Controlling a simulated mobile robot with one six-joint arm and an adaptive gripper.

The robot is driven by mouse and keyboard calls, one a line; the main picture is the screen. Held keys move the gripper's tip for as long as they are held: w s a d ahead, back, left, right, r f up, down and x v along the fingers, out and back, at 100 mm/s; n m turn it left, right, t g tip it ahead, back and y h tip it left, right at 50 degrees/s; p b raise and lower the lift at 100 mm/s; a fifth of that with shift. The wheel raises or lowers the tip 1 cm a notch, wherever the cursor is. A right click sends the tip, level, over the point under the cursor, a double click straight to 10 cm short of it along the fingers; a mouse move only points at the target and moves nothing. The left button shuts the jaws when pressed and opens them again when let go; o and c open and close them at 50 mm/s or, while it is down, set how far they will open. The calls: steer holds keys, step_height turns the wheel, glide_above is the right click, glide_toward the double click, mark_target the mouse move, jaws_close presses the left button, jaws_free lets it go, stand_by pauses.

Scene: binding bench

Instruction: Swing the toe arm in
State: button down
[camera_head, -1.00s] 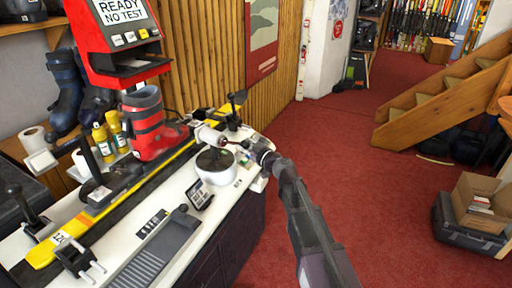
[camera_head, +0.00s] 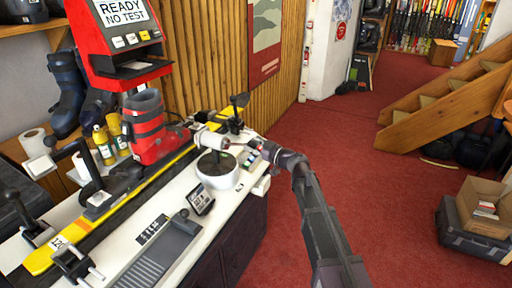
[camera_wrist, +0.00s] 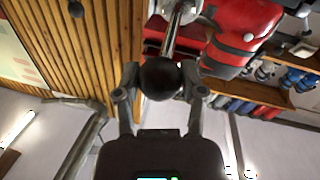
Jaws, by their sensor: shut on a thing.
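The toe arm shows in the wrist view as a metal rod (camera_wrist: 174,35) ending in a black ball knob (camera_wrist: 160,78). My gripper (camera_wrist: 160,90) is shut on that knob, one finger on each side. In the head view my gripper (camera_head: 252,147) is at the bench's right edge, beyond the white round dome (camera_head: 219,176). A white cylinder (camera_head: 211,140) lies between the red boot's toe and my gripper. The red and grey boot (camera_head: 147,128) stands upright on the yellow ski (camera_head: 62,252); it also shows in the wrist view (camera_wrist: 240,40). The knob is too small to make out in the head view.
A red test machine (camera_head: 122,45) reading "READY NO TEST" stands behind the boot. Yellow bottles (camera_head: 104,145), a small display (camera_head: 201,199) and a grey ribbed pad (camera_head: 158,258) are on the bench. The red carpet (camera_head: 350,150) to the right is clear up to the wooden stairs (camera_head: 440,100).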

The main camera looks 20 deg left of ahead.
steer(key=shift+c, duration=0.9)
jaws_free()
steer(key=shift+d, duration=0.15)
steer(key=v, duration=1.1)
steer(key=shift+d, duration=0.35)
steer(key=shift+r, duration=0.1)
